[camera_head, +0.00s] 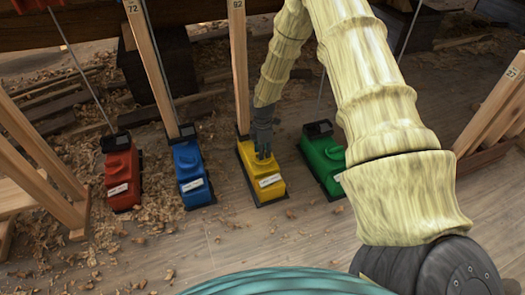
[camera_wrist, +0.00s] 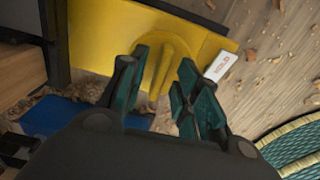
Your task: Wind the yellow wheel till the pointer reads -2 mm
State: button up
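The yellow unit (camera_head: 268,182) stands on the floor at the foot of a wooden post, with a white label on its front. In the wrist view its yellow body (camera_wrist: 100,35) fills the upper left. The yellow wheel (camera_wrist: 175,62) is a rounded, ridged shape on it, partly hidden by my fingers. My gripper (camera_head: 263,152) points down over the unit. In the wrist view my gripper (camera_wrist: 165,68) has its fingers apart, one on either side of the wheel; I cannot tell whether they touch it. No pointer or millimetre scale is readable.
A blue unit (camera_head: 190,175) and a red unit (camera_head: 121,178) stand to the left, and a green unit (camera_head: 323,162) to the right. The wooden post (camera_head: 238,70) rises right behind the yellow unit. Wood shavings litter the floor, which is clearer in front.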

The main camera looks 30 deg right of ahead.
grip_shut()
jog(key=shift+r+m+p, duration=0.15)
jog(key=shift+m+p, duration=0.15)
jog(key=shift+p, duration=0.3)
jog(key=shift+r+m+p, duration=0.1)
jog(key=shift+m+p, duration=0.4)
jog(key=shift+p, duration=0.45)
jog(key=m+p, duration=0.2)
jog(key=p, duration=0.2)
jog(key=shift+m, duration=0.4)
jog(key=m+p, duration=0.4)
jog(key=p, duration=0.1)
jog(key=shift+f+m+p, duration=0.25)
jog(key=shift+m+p, duration=0.7)
jog(key=shift+m, duration=0.75)
